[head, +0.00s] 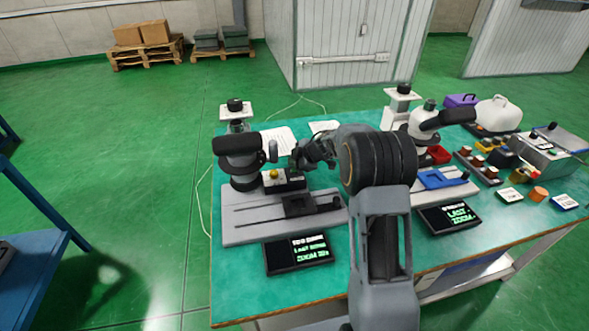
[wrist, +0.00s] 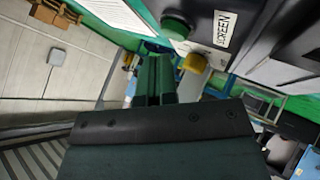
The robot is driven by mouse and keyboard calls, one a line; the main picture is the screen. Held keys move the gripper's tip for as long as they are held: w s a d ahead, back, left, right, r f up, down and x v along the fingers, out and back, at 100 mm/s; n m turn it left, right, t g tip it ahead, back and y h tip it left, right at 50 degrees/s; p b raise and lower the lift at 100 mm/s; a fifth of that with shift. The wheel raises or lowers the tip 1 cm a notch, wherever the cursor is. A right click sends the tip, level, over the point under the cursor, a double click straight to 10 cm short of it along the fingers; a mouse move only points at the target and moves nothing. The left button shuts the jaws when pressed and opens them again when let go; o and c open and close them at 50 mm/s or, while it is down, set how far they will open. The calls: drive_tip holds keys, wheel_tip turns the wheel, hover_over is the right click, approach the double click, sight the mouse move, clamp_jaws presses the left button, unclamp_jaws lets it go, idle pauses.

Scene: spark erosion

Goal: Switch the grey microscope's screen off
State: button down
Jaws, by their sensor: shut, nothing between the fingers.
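The grey microscope (head: 240,160) stands at the left of the table, with a dark head and a long grey base (head: 245,233). Its screen (head: 282,260) lies in front of the base and is lit with white and green text. Beside the column is a small box (head: 292,184) with a yellow knob (head: 273,174). In the wrist view a yellow knob (wrist: 195,62) and a green knob (wrist: 176,26) sit near a white SCREEN label (wrist: 224,29). My gripper (wrist: 158,62) is shut and empty, its tips close to the yellow knob; contact cannot be told.
A second microscope (head: 428,122) with a blue stage piece and its own lit screen (head: 450,218) stands to the right. Jars, a white canister (head: 497,114) and small boxes crowd the table's right end.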

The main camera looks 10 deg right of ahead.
drive_tip(key=shift+f, duration=0.2)
drive_tip(key=shift+f, duration=0.25)
drive_tip(key=shift+f, duration=0.3)
idle(0.6)
drive_tip(key=shift+r+p, duration=0.15)
drive_tip(key=shift+p, duration=0.35)
drive_tip(key=shift+r+p, duration=0.65)
drive_tip(key=shift+p, duration=0.35)
wheel_tip(320, 180, up, 6)
drive_tip(key=p, duration=0.8)
